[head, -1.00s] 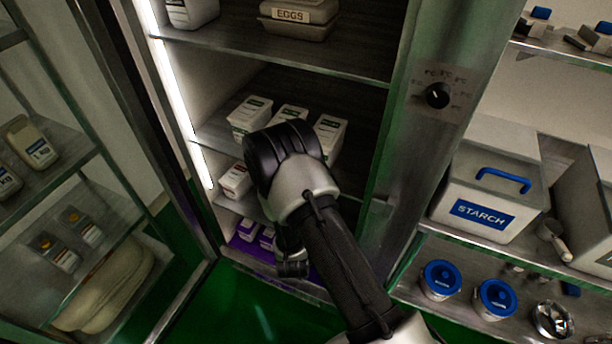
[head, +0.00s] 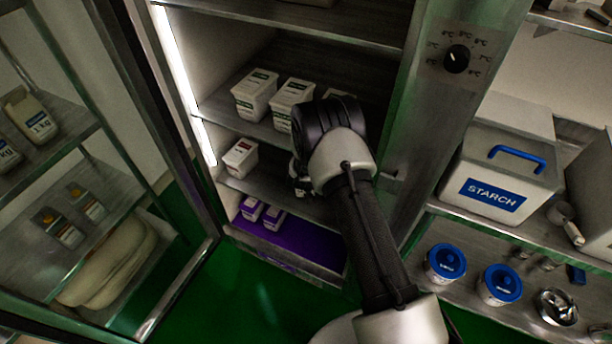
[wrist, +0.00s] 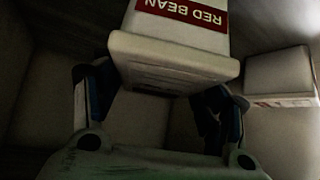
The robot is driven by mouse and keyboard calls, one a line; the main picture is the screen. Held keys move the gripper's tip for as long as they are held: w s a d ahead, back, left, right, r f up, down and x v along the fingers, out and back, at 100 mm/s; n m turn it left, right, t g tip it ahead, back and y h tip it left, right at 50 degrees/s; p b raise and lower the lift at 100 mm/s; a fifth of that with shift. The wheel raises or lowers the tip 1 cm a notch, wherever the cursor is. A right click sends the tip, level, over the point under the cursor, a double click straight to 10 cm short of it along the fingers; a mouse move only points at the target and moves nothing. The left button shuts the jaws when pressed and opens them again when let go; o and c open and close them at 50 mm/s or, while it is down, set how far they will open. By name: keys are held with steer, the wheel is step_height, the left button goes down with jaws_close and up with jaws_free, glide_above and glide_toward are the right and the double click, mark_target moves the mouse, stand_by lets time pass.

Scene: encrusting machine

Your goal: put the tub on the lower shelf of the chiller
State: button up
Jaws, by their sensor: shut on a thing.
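A white tub with a red "RED BEAN" label (wrist: 178,40) is held in my gripper (wrist: 160,95) in the wrist view, its label upside down there. The dark fingers are shut on either side of it. In the head view my gripper (head: 300,183) reaches into the open chiller (head: 420,110), mostly behind my wrist, at the red-labelled tub's shelf (head: 262,185). The held tub is hidden there. Another white tub with a red label (head: 240,157) stands at that shelf's left; a tub at the right of the wrist view (wrist: 280,76) looks like the same one.
White tubs with green labels (head: 255,93) stand on the shelf above. Small purple-labelled tubs (head: 252,208) stand on the purple bottom level (head: 300,245). The chiller door (head: 150,130) stands open at the left. A starch bin (head: 500,180) is on the rack at right.

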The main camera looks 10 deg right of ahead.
steer(key=shift+f+b, duration=0.7)
steer(key=shift+f, duration=0.9)
steer(key=shift+f, duration=0.15)
steer(key=o, duration=2)
steer(key=shift+f, duration=0.1)
steer(key=shift+c, duration=0.2)
steer(key=shift+s+r, duration=0.2)
steer(key=shift+r, duration=0.2)
steer(key=p+v, duration=0.3)
steer(key=v, duration=0.8)
steer(key=shift+s, duration=0.2)
steer(key=shift+a, duration=0.15)
